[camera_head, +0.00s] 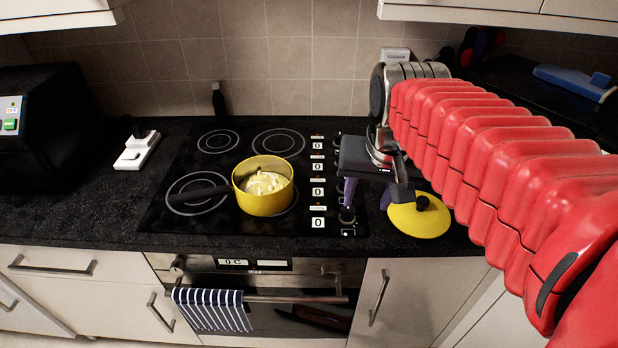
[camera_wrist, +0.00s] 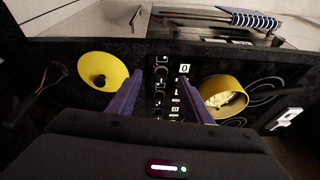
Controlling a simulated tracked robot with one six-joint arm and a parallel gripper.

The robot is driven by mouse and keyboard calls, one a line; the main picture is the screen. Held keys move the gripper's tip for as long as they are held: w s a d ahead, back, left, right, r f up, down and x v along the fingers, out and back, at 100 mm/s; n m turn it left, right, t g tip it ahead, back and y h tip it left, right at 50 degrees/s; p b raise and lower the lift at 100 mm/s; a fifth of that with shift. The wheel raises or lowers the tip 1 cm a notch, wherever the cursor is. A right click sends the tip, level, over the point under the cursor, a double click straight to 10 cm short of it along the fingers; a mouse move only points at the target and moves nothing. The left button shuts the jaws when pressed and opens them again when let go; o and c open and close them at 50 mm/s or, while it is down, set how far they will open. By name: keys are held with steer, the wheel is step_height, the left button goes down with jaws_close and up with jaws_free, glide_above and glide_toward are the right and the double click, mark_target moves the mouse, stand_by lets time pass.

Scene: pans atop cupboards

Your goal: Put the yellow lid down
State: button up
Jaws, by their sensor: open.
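The yellow lid (camera_head: 419,218) with its black knob lies on the dark worktop to the right of the hob, near the front edge. It also shows at the left in the wrist view (camera_wrist: 92,68). My gripper (camera_head: 347,200) is above the right edge of the hob, between the lid and the yellow pot. In the wrist view my gripper (camera_wrist: 163,92) has its two purple fingers wide apart with nothing between them. The lid is outside the fingers and apart from them. The yellow pot (camera_head: 266,202) stands uncovered on the hob with pale food in it.
The black hob (camera_head: 170,216) has a column of knobs and number displays (camera_head: 317,180) below my gripper. A white switch box (camera_head: 137,150) and a black appliance (camera_head: 40,115) are on the left. A striped towel (camera_head: 212,308) hangs on the oven handle. Wall cupboards overhang the back.

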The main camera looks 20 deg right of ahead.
steer(key=s+a+f+n+t, duration=0.2)
steer(key=s+a+f+n, duration=0.1)
steer(key=s+a, duration=0.4)
steer(key=shift+a+f+n+y, duration=0.2)
steer(key=shift+f+n+y, duration=0.15)
steer(key=shift+n, duration=0.35)
steer(key=shift+s, duration=0.1)
steer(key=shift+c, duration=0.4)
